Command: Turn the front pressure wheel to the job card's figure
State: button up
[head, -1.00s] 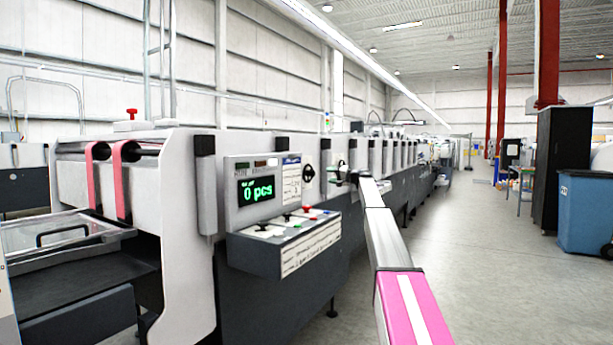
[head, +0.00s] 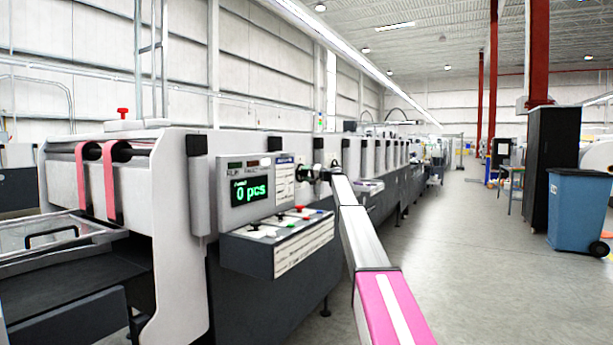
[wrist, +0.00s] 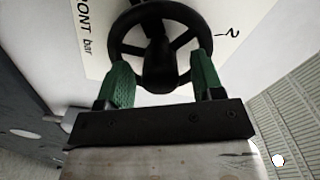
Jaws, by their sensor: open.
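The front pressure wheel (wrist: 158,48) is a black spoked handwheel with a dark hub, at the top middle of the wrist view. My gripper (wrist: 160,74) is open, its two green fingers at the left and right of the hub and overlapping the lower rim in the picture. I cannot tell whether they touch it. In the head view my gripper (head: 314,173) is at the panel's right side and largely covers the wheel. A white card (head: 285,183) hangs beside the display, its writing too small to read.
The long machine line runs back on the left. The grey aisle floor (head: 470,260) is clear; a blue bin (head: 580,210) stands at right.

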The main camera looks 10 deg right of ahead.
jog(key=c, duration=0.9)
jog(key=shift+m, duration=0.4)
jog(key=m, duration=0.4)
jog(key=shift+m, duration=2.5)
jog(key=o, duration=0.9)
